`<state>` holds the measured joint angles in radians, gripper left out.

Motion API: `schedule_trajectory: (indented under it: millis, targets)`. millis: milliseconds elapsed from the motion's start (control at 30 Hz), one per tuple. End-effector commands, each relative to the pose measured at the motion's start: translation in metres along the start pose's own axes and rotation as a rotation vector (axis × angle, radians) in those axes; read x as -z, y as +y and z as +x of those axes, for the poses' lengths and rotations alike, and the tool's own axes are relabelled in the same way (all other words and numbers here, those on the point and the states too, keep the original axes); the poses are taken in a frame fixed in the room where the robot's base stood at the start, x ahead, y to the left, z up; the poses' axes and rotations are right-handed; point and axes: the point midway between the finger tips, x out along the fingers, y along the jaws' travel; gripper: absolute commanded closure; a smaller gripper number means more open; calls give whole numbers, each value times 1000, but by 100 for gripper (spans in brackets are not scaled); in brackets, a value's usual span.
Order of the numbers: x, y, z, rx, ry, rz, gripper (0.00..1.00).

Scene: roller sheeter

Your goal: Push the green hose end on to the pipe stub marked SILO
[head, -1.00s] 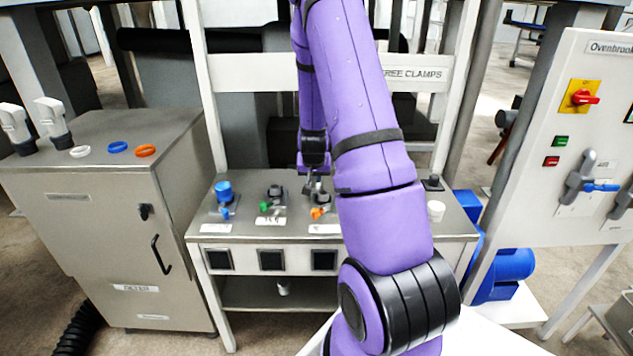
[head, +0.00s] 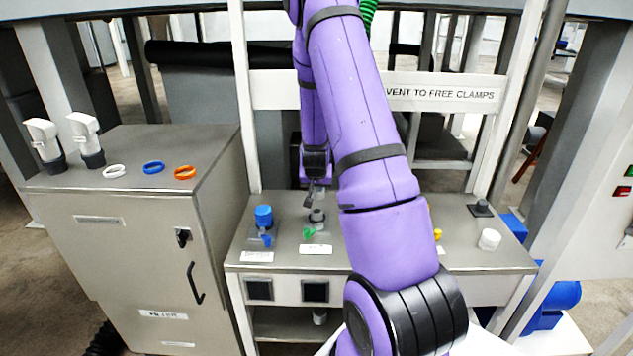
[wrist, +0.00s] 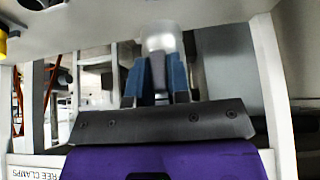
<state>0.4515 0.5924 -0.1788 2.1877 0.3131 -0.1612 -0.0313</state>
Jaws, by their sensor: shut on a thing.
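A short length of green ribbed hose (head: 369,14) shows at the top of the head view, behind my arm; its end is not visible there. My gripper (head: 317,190) is above the steel bench, close to a grey pipe stub (head: 317,216) with a green handle. I cannot tell whether they touch. In the wrist view the blue-grey fingers (wrist: 155,82) are shut on a pale cylindrical piece (wrist: 161,40). I cannot tell whether this is the hose end. The stub labels are too small to read, so I cannot tell which is SILO.
A blue-capped stub (head: 263,217) stands left of the green-handled one. A yellow handle (head: 437,234) and white cap (head: 489,239) are at the right. My arm hides the bench between. The left cabinet (head: 140,220) carries white, blue and orange rings. A crossbar (head: 440,95) runs behind.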

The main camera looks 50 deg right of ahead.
Motion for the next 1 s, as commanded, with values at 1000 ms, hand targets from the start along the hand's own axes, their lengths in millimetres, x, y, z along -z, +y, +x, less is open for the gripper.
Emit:
schedule_trajectory:
  millis: [1000]
  targets:
    - [-27, 0, 46, 1, 1, 0, 100]
